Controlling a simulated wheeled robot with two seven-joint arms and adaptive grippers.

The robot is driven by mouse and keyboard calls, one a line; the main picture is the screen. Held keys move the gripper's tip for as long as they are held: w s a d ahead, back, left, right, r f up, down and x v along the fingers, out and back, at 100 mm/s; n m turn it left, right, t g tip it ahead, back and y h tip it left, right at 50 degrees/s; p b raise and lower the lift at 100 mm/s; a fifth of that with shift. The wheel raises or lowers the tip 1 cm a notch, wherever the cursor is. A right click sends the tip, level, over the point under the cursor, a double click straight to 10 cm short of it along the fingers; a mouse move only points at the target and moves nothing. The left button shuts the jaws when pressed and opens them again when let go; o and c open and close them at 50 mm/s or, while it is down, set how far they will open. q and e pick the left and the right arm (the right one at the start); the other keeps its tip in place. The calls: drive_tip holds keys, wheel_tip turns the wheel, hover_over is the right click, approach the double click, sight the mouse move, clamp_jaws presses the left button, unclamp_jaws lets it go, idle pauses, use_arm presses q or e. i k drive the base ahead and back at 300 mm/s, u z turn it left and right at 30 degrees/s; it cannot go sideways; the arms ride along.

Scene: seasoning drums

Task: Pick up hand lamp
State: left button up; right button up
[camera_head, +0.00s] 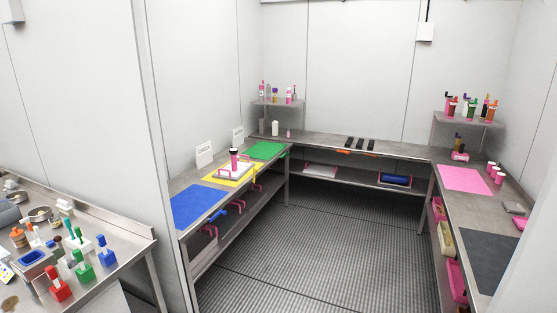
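I cannot pick out a hand lamp for sure; things are small at this distance. An upright pink and white item with a dark top (234,158) stands on the yellow mat (213,179) of the left counter. Several dark, narrow items (360,143) lie side by side on the back counter (312,141). I cannot tell whether any of these is the lamp. Neither of my grippers is in view.
A wall end (166,150) separates the near left bench (138,238), with its colored bottles, from a U-shaped counter area. Blue (198,206), green (266,150), pink (465,180) and dark (489,258) mats lie on the counters. The grated floor (322,250) between them is clear.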

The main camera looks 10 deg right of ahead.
sight(233, 152)
drive_tip(key=z, duration=0.6)
drive_tip(key=i, duration=4.7)
